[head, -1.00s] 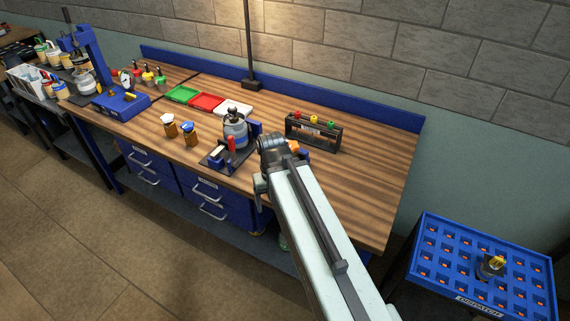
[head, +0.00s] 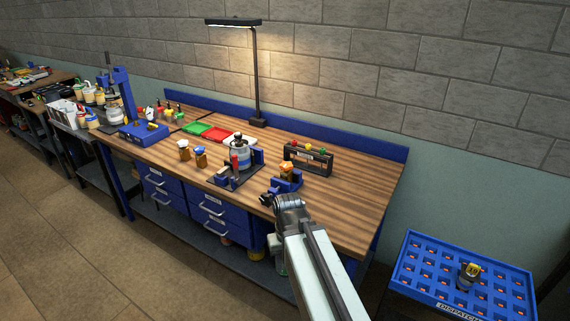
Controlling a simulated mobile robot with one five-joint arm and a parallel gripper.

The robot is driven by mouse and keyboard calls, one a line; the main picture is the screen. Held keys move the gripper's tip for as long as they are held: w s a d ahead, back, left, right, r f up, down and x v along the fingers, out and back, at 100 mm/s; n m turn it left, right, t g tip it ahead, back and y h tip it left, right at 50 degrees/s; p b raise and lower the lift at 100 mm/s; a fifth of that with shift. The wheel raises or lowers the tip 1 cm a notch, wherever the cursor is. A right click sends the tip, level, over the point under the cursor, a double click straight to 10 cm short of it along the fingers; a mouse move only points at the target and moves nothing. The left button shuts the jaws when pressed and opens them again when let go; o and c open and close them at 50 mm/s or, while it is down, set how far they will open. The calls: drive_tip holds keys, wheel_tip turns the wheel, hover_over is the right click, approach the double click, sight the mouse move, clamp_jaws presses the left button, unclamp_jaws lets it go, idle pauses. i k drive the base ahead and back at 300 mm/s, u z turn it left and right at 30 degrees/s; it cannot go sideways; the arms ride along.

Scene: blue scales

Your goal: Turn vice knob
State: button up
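A small blue vice-like fixture (head: 287,184) stands on the wooden bench near its front edge, with an orange-and-brown piece (head: 287,170) in or on it. I cannot make out its knob at this size. My gripper (head: 268,199) is at the end of my pale arm, low and in front of this fixture, near the bench's front edge. Its fingers are too small and dark to tell open from shut. Whether it touches the fixture cannot be told.
Left of it, a dark stand (head: 236,175) carries a grey bottle (head: 240,155) and a red handle. A black rack (head: 308,158) with coloured knobs stands behind. A blue dispatch tray (head: 420,267) is at the lower right. The bench's right end (head: 365,190) is clear.

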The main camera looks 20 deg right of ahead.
sight(266, 200)
drive_tip(key=u, duration=0.15)
drive_tip(key=i, duration=1.05)
drive_tip(key=u, duration=0.75)
drive_tip(key=i, duration=0.85)
drive_tip(key=u, duration=0.3)
drive_tip(key=k, duration=0.75)
drive_tip(key=u, duration=0.25)
drive_tip(key=i, duration=0.7)
drive_tip(key=z, duration=0.1)
